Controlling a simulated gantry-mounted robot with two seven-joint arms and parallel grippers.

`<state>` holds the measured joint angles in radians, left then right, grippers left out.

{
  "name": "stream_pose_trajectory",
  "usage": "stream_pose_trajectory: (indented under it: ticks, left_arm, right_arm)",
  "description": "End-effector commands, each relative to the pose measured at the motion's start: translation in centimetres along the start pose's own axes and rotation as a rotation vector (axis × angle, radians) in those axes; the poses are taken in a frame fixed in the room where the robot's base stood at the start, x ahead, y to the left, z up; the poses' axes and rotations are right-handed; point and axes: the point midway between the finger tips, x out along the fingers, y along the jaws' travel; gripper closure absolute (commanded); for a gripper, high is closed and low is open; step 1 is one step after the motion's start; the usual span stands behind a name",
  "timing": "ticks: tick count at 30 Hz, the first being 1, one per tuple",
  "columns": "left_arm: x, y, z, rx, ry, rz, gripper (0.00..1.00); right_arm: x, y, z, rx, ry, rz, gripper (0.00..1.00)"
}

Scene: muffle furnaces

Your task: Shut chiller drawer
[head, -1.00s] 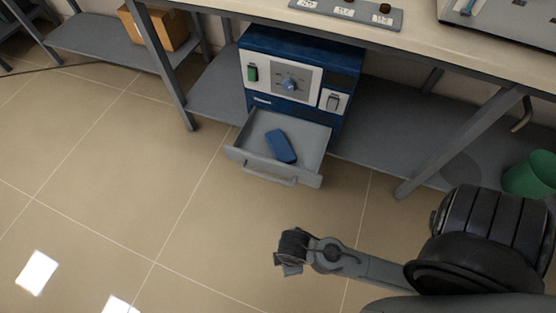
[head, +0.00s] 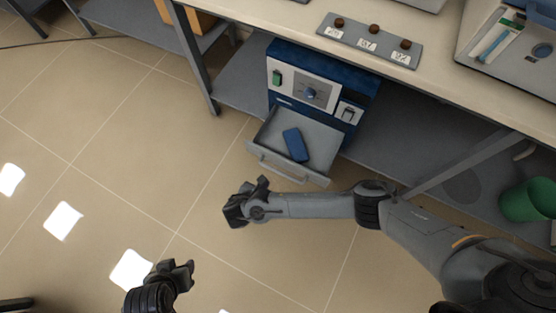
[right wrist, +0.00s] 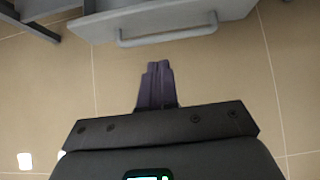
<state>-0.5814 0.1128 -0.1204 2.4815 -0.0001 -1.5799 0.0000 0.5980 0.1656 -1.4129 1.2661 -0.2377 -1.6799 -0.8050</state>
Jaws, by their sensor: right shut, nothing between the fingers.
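The chiller is a blue box (head: 368,88) with a pale control panel, on the shelf under the bench. Its grey drawer (head: 322,145) is pulled out, with a blue block (head: 296,145) lying inside. The drawer's bar handle (head: 285,172) also shows in the right wrist view (right wrist: 168,34). My right gripper (head: 246,194) is shut and empty, in front of and apart from the drawer. In the right wrist view its fingers (right wrist: 158,68) point toward the drawer front (right wrist: 200,12). My left gripper (head: 180,268) is low in the head view, away from the drawer; its jaw opening is unclear.
The bench top (head: 440,85) overhangs the chiller, with a grey labelled strip (head: 372,48) on it. A bench leg (head: 195,60) stands left of the chiller. A green bin (head: 528,201) is at the right. The floor before the drawer is open.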

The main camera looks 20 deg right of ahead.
Motion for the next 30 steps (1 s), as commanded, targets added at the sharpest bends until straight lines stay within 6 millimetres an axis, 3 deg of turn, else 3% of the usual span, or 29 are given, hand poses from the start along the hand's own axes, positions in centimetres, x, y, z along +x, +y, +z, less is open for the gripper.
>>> stream_pose_trajectory:
  ticks: [3, 8, 21, 30]
  left_arm:
    - [0.2, 0.0, 0.1, -0.001, -0.001, 0.000, 0.57]
    - [1.5, 0.0, 0.5, 0.000, -0.002, 0.000, 0.57]
    - [6.2, -0.1, 2.1, 0.011, -0.005, -0.009, 0.57]
    - [7.7, -0.1, 2.5, 0.011, -0.004, -0.010, 0.57]
  right_arm:
    - [0.4, 0.7, 1.0, 0.010, -0.012, 0.009, 1.00]
    - [2.3, 0.8, 1.0, 0.012, -0.013, 0.009, 1.00]
    - [10.2, 0.9, 0.9, 0.013, -0.011, 0.009, 1.00]
    - [12.2, 0.9, 3.5, 0.014, -0.009, 0.010, 1.00]
